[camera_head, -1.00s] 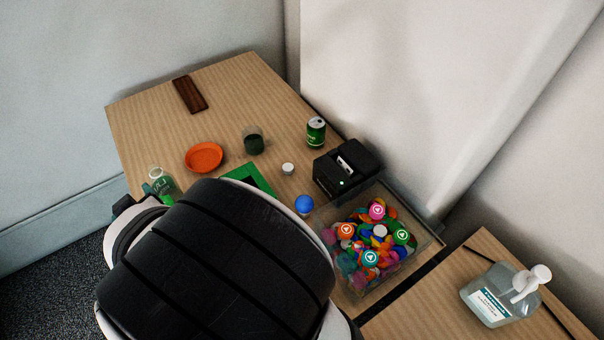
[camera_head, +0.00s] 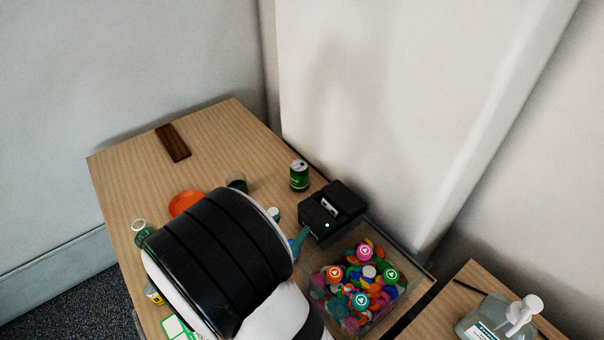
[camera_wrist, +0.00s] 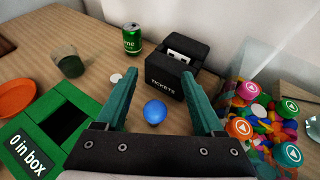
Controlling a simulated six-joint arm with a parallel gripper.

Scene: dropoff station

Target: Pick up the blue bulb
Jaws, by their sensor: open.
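The blue bulb (camera_wrist: 155,111) is a small rounded blue thing on the wooden table. In the wrist view it lies between and below the two green fingers of my gripper (camera_wrist: 160,100), which is open and empty. In the head view only a sliver of blue shows beside a green finger of my gripper (camera_head: 299,240); my black and white arm hides most of that area. I cannot tell the height of the fingers above the table exactly.
A black ticket box (camera_wrist: 178,72) stands just behind the bulb. A clear bin of colourful discs (camera_head: 398,290) is to the right. A green box (camera_wrist: 38,112), orange dish (camera_wrist: 15,98), dark cup (camera_wrist: 68,64), white disc (camera_wrist: 116,78) and green can (camera_wrist: 132,40) stand around.

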